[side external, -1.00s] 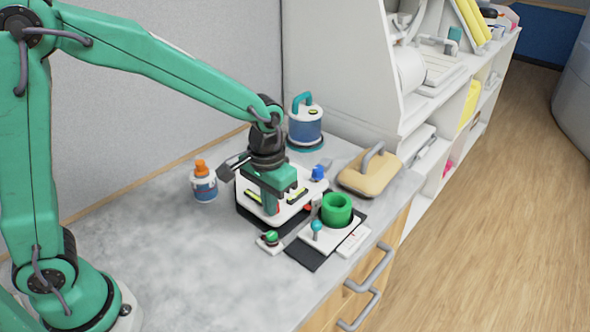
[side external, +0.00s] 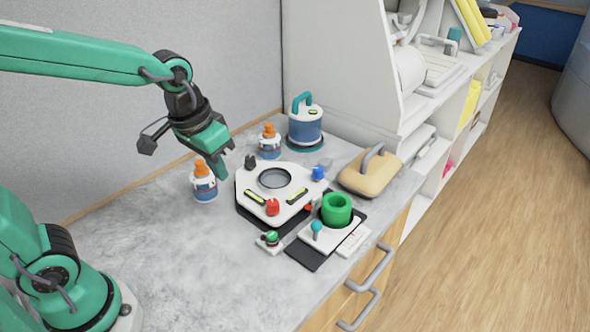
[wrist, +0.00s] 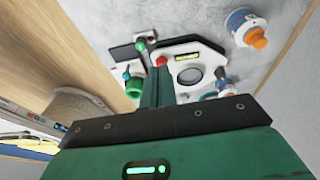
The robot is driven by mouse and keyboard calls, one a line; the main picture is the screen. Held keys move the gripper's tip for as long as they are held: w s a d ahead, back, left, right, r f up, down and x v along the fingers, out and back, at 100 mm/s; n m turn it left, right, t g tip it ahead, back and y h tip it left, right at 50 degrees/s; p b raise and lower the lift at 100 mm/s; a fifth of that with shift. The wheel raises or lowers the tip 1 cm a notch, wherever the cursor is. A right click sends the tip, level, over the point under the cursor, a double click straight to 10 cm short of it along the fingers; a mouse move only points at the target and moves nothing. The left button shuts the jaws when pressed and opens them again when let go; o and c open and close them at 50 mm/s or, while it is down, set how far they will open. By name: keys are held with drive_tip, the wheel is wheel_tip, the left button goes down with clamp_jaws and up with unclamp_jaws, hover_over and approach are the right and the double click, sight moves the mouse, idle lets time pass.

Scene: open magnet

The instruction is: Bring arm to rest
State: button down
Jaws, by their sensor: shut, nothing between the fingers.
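My gripper (side external: 222,170) is shut and empty. It hangs in the air above the counter, left of the white device, near the front orange-capped bottle in the side view. In the wrist view its green fingers (wrist: 158,88) are together. The white device (side external: 296,203) has a round dark opening (side external: 274,179), a red knob (side external: 272,207), a blue knob (side external: 318,172), a black knob (side external: 250,162) and yellow-green levels. It also shows in the wrist view (wrist: 205,55).
A tan block with a grey handle (side external: 369,173) sits at the right. A small green-knobbed piece (side external: 270,239) lies in front. The grey counter (side external: 190,265) is clear at front left.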

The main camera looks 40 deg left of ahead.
drive_tip(key=s+a+r+t, duration=0.2)
drive_tip(key=s+a+r, duration=0.1)
drive_tip(key=s, duration=0.5)
drive_tip(key=shift+s+a+r+t, duration=0.25)
drive_tip(key=shift+a+t, duration=0.15)
drive_tip(key=shift+a, duration=0.2)
